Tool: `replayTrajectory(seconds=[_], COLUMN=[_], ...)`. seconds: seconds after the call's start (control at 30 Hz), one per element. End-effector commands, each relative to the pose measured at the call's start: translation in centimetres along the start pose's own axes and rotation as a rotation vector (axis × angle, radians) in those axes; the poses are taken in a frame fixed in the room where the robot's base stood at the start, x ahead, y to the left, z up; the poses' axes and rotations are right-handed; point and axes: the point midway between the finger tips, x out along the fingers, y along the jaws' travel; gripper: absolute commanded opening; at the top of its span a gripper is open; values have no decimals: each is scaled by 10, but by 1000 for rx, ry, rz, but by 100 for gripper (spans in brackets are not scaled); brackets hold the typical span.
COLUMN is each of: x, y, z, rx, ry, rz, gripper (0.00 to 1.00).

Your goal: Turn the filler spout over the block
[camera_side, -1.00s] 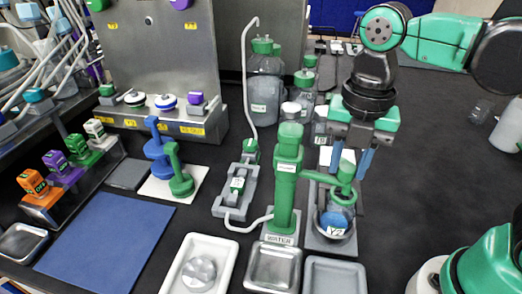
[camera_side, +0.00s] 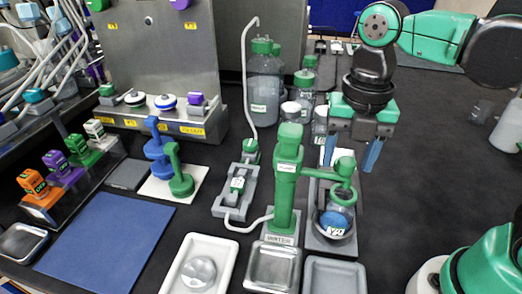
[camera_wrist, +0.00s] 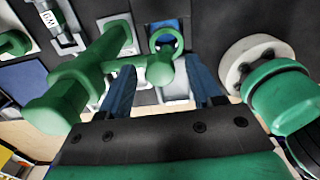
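The green filler column (camera_side: 287,190) stands upright on a grey base marked WATER. Its green spout arm (camera_side: 318,176) reaches right, with a short upright knob (camera_side: 344,166) and a ring near its end. The ring lies above a blue-filled vessel (camera_side: 335,221) labelled Y2, held in the grey block (camera_side: 318,240). My gripper (camera_side: 350,155) points down above the spout, its two blue fingers spread apart. In the wrist view the spout's green knob (camera_wrist: 160,70) shows between the open fingers (camera_wrist: 160,75), with gaps at both sides. The gripper holds nothing.
Metal trays (camera_side: 273,268) and a white tray with a round disc (camera_side: 199,274) lie in front. Several bottles (camera_side: 264,80) stand behind the filler. A thin hose (camera_side: 247,80) rises left of them. The dark table to the right is mostly clear.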

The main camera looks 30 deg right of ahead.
Motion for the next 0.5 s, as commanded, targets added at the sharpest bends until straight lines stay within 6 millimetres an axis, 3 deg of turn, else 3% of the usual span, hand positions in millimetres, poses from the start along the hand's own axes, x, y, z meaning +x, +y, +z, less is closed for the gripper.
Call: replayTrajectory(seconds=[0.33, 0.5], x=[-1, -17], y=[0, 1], z=[0, 0], rx=[0, 0], ry=[1, 1], rz=[1, 1], gripper=[64, 64])
